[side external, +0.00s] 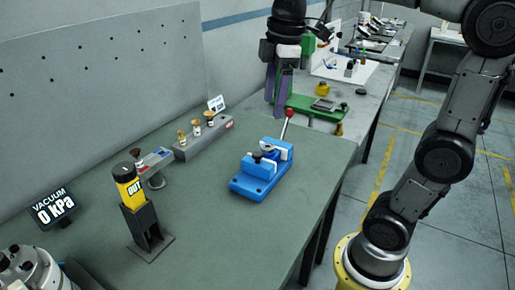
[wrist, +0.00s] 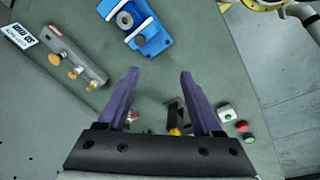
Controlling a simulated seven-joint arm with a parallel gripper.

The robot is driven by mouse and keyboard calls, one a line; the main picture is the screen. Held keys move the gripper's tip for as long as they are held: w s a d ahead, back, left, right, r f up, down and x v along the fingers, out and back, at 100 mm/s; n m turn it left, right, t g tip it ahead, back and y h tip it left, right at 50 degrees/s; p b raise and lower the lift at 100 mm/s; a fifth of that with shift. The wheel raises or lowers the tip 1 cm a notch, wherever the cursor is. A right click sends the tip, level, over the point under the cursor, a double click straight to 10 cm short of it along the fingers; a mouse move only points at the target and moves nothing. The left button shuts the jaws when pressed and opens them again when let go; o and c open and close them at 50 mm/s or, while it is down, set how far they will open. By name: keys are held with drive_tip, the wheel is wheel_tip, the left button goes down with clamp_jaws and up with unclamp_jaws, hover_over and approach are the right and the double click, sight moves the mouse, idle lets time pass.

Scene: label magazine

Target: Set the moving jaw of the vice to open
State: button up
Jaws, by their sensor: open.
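The blue vice (side external: 258,178) sits on the green bench in the side view, with a dark round part between its blue blocks. A silver lever with a red knob (side external: 290,112) rises at its back. I cannot tell how far the moving jaw stands from the fixed one. My gripper (side external: 275,104) hangs above the bench behind the vice, apart from it, with purple fingers. In the wrist view the vice (wrist: 153,42) is partly cut off at the top edge, beyond the fingertips. My gripper (wrist: 159,72) is open there, with nothing between the fingers.
A grey rack (side external: 210,137) with several brass-coloured pieces stands left of the vice. A black and yellow "OUT" post (side external: 140,215) and a vacuum display (side external: 53,206) stand nearer. A green fixture (side external: 310,108) lies behind the gripper.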

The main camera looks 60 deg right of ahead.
drive_tip(key=g, duration=0.2)
hover_over(257, 153)
wheel_tip(257, 153, down, 3)
wheel_tip(257, 153, down, 14)
drive_tip(key=shift+f, duration=0.25)
clamp_jaws()
idle(1.4)
